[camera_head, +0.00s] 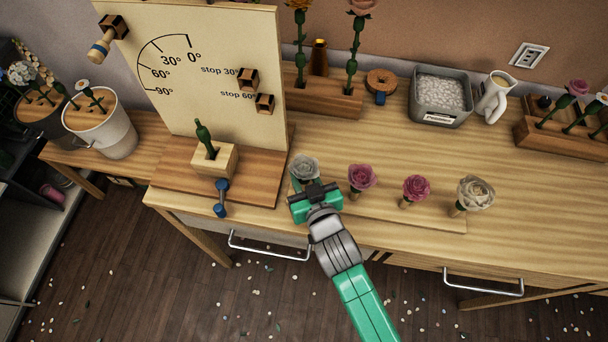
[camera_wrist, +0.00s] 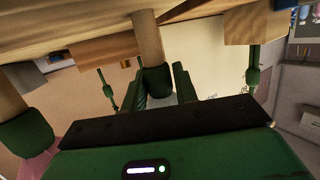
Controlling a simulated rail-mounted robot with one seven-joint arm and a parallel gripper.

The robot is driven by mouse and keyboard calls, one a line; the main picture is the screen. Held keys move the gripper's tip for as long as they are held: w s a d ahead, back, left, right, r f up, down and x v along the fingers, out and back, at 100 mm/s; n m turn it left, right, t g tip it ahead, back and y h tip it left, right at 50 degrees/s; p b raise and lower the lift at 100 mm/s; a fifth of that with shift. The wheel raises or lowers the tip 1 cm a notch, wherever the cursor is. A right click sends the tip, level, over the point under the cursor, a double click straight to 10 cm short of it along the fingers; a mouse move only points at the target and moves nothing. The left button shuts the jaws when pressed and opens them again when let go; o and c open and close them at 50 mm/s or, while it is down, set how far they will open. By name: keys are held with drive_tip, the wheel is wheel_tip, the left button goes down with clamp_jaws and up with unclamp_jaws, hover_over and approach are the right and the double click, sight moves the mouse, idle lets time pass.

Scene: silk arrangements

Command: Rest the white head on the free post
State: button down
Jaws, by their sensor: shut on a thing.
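A pale greyish-white flower head (camera_head: 305,166) is at the left end of the row of heads, directly at my gripper (camera_head: 313,187). In the wrist view, which is upside down, the fingers of my gripper are closed on its green base (camera_wrist: 157,80). A wooden post (camera_wrist: 147,38) lines up with that base and appears to meet it; I cannot tell how firmly it is seated. A pink head (camera_head: 362,176), a deeper pink head (camera_head: 416,187) and a cream-white head (camera_head: 476,192) stand on posts to the right along the board (camera_head: 435,220).
A dial panel (camera_head: 215,70) on a wooden base stands left, with a green stem in a block (camera_head: 214,160) and a blue handle (camera_head: 221,198). Behind are a stem holder (camera_head: 325,101), a grey bin (camera_head: 440,97) and a white jug (camera_head: 494,97). The middle worktop is clear.

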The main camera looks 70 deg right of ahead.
drive_tip(key=shift+c, duration=1.9)
unclamp_jaws()
